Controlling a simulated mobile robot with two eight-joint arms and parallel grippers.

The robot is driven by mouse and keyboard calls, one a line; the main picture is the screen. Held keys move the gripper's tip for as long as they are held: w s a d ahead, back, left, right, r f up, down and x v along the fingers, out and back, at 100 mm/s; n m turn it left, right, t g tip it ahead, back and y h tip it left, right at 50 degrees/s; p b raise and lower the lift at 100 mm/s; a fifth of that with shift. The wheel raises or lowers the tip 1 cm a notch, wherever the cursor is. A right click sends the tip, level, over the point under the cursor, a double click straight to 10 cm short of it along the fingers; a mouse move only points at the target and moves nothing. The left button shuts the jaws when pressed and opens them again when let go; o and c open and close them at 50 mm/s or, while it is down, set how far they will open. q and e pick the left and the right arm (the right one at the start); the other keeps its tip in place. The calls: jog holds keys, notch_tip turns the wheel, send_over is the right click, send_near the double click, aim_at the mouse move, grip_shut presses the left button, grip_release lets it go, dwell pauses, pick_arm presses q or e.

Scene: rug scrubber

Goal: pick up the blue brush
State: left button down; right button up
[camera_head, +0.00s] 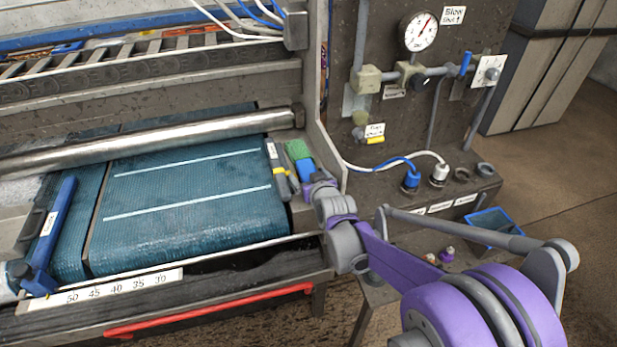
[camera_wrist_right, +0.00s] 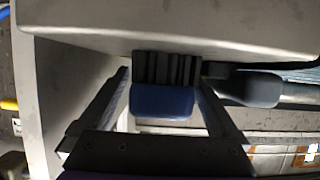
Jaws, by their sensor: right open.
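The blue brush (camera_head: 306,169) lies on the right end of the machine, beside the belt and next to a green brush (camera_head: 298,149). My right gripper (camera_head: 314,185) reaches in from the lower right and is right at the blue brush. In the right wrist view the blue block (camera_wrist_right: 162,101) shows between my two open fingers, with a dark ribbed part (camera_wrist_right: 166,68) above it. Whether the fingers touch it I cannot tell. My left gripper is not in view.
A metal upright (camera_head: 323,130) stands close to the right of the brushes. The blue-green belt (camera_head: 190,200) lies to the left under a steel roller (camera_head: 150,140). A panel with a pressure gauge (camera_head: 420,32) and pipes stands behind. A grey rounded part (camera_wrist_right: 250,88) lies close beside the right finger.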

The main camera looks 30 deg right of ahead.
jog(key=c, duration=1.5)
grip_shut()
jog(key=shift+r, duration=0.1)
